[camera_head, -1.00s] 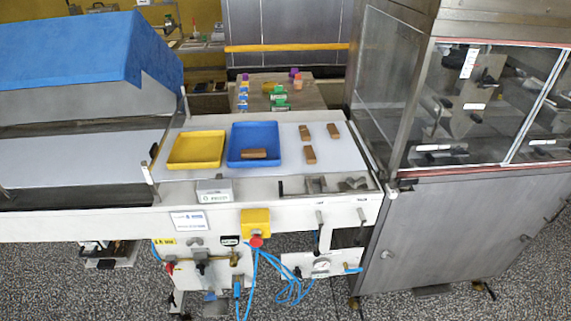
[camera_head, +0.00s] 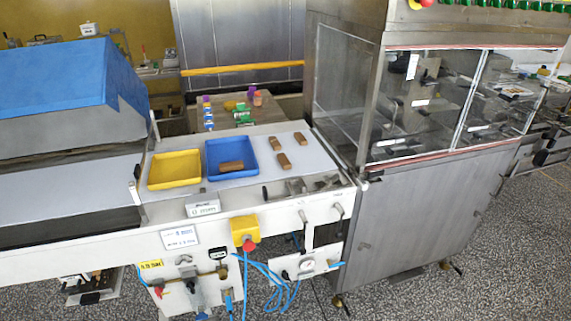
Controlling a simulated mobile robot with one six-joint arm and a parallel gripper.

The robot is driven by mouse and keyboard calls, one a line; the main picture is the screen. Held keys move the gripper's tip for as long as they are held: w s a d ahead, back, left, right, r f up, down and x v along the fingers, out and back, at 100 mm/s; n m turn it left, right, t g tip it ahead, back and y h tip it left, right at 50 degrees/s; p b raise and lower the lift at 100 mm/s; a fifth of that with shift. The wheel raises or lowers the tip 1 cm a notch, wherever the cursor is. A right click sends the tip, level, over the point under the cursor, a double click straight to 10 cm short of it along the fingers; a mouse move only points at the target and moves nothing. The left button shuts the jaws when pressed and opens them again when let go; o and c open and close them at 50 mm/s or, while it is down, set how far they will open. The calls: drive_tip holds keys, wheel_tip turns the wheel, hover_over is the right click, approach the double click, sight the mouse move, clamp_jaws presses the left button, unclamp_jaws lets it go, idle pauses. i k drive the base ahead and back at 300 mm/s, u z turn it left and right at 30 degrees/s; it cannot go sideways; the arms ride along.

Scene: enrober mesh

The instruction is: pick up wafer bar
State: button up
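Three brown wafer bars lie loose on the white belt, right of the blue tray: one at the back right (camera_head: 299,138), one left of it (camera_head: 275,143), and one nearer the front (camera_head: 284,160). Another wafer bar (camera_head: 231,166) lies inside the blue tray (camera_head: 214,148), near its front wall. My gripper is not in view.
An empty yellow tray (camera_head: 174,170) stands left of the blue tray. A small white labelled box (camera_head: 202,204) stands at the belt's front edge. A glass-fronted steel cabinet (camera_head: 440,110) rises on the right, and a blue-covered machine (camera_head: 60,72) on the left.

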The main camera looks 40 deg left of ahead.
sight(283, 159)
drive_tip(key=u, duration=4.5)
drive_tip(key=i, duration=0.1)
drive_tip(key=z, duration=3.4)
drive_tip(key=k, duration=0.25)
drive_tip(key=u, duration=1.45)
drive_tip(key=i, duration=0.3)
drive_tip(key=u, duration=0.15)
